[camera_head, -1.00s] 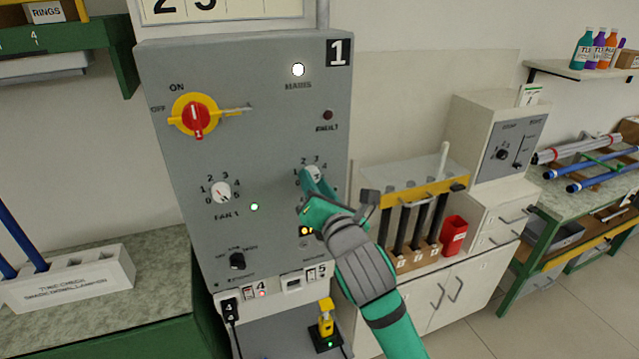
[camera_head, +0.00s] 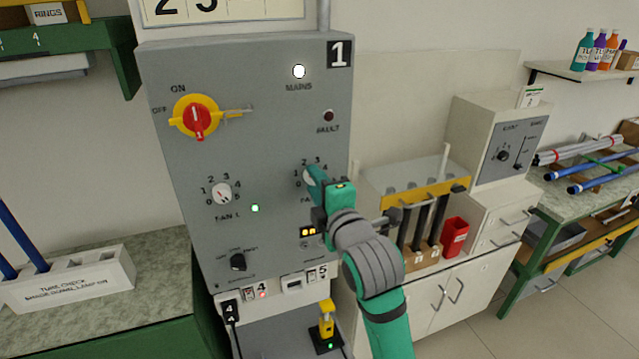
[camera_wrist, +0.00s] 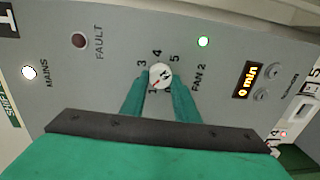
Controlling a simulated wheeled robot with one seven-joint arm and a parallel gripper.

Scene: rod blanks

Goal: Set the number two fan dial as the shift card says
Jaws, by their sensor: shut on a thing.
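The fan 2 dial (camera_wrist: 161,75) is a small white knob with a red mark, on the grey control panel (camera_head: 275,120). In the wrist view its figures 3, 4 and 5 show; others are partly hidden by the fingers. The red mark points down-left there, near what looks like 1. My gripper (camera_wrist: 160,82) has its green fingers shut on the dial, one each side. In the head view my gripper (camera_head: 316,182) covers part of the dial (camera_head: 309,176). At the wrist view's left edge, a card strip (camera_wrist: 8,108) seems to read SHIFT; its content is out of view.
The fan 1 dial (camera_head: 221,193) sits left of fan 2, with a lit green lamp (camera_head: 255,208). A red and yellow main switch (camera_head: 195,116) is above it. A small timer display (camera_wrist: 248,80) lies below fan 2. A rack with dark rods (camera_head: 415,215) stands to the right.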

